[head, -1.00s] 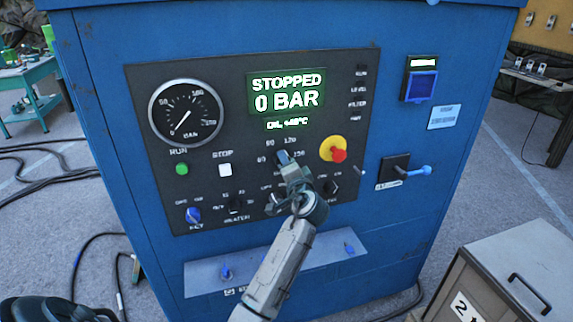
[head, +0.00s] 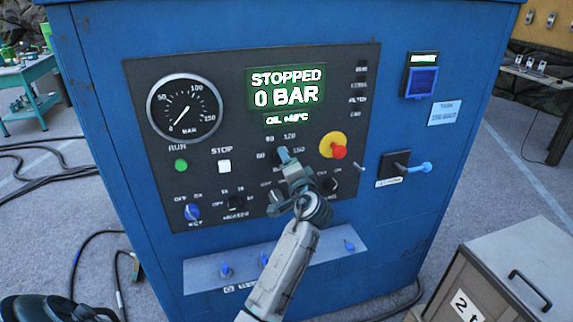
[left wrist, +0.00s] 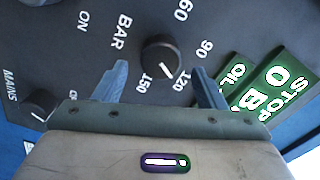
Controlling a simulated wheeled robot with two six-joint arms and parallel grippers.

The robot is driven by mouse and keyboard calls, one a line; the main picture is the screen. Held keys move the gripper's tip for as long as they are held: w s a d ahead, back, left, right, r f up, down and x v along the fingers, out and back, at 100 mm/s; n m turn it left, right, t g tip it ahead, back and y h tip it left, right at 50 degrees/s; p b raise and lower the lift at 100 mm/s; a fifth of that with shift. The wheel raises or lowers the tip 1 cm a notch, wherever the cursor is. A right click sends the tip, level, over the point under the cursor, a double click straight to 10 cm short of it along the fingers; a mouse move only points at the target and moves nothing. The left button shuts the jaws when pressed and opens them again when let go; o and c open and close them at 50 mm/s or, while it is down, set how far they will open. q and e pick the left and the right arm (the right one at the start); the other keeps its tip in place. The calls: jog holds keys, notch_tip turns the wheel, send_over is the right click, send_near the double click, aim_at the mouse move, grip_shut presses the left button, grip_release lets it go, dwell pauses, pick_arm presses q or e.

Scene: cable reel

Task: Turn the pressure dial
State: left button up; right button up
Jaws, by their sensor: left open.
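The pressure dial (left wrist: 161,55) is a round black knob with a white mark, ringed by the numbers 60, 90, 120 and 150. Its mark points between 120 and 150. My left gripper (left wrist: 159,68) is open, with one blue finger on each side of the dial in the left wrist view; I cannot tell whether they touch it. In the head view my left gripper (head: 285,157) is at the panel and hides the dial. The display (head: 287,88) reads STOPPED, 0 BAR. The gauge (head: 186,107) needle points low. My right gripper is not in view.
Near the dial are a red stop button (head: 339,151) on yellow, a green run button (head: 180,165), a white stop button (head: 224,166) and a blue key switch (head: 192,212). A blue-handled lever (head: 415,168) sticks out at right. A grey cabinet (head: 520,260) stands at lower right.

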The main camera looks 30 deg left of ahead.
pick_arm(q)
jog(key=b+v, duration=0.3)
jog(key=v, duration=0.6)
jog(key=shift+w, duration=0.1)
jog(key=w+a+n+p, duration=0.7)
jog(key=a+n+p, duration=0.1)
jog(key=a+n, duration=0.1)
jog(key=shift+w+a+n, duration=0.35)
jog(key=shift+n, duration=0.25)
jog(key=shift+c, duration=0.2)
jog(key=c, duration=0.9)
